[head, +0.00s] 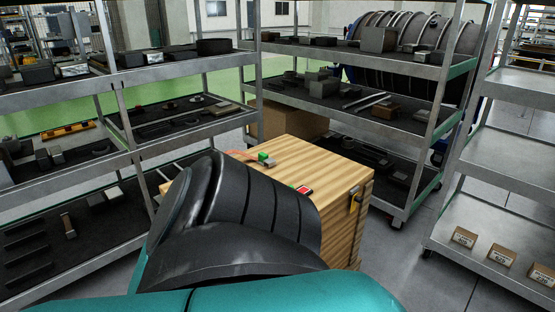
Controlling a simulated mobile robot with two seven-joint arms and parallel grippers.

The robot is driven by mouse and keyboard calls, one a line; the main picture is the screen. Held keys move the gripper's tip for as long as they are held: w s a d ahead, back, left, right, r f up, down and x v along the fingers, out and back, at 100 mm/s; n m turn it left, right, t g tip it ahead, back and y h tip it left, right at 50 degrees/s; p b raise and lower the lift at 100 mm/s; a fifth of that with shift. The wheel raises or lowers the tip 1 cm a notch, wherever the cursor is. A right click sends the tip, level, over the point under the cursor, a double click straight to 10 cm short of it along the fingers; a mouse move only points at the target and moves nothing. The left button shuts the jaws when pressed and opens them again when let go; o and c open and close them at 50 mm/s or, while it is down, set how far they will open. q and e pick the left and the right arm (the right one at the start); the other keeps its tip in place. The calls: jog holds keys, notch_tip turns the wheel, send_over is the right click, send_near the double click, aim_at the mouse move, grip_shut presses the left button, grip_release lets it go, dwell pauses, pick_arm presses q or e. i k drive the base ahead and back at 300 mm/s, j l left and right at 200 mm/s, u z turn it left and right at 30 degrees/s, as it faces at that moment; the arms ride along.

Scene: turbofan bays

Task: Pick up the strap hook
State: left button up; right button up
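A wooden crate (287,160) stands in the middle of the head view. On its top lies a small green and grey piece (266,159), beside a thin orange-red piece (238,154) that is partly hidden. A small red piece with a pale edge (304,190) lies near the crate's right side. I cannot tell which of these, if any, is the strap hook. My own black and teal arm fills the lower middle and covers the crate's near left part. Neither of my grippers can be seen.
Metal shelves with dark mats and many grey parts stand at left (75,85) and behind the crate (330,105). A paler shelf (510,155) at right holds small labelled boxes (465,237). Grey floor (395,255) is clear between the crate and right shelf.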

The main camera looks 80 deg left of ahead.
aim_at(265, 160)
jog(key=i+j+u, duration=0.1)
jog(key=i+u, duration=1.5)
jog(key=u, duration=0.2)
jog(key=i+l+u, duration=0.15)
jog(key=u, duration=0.2)
jog(key=i, duration=0.1)
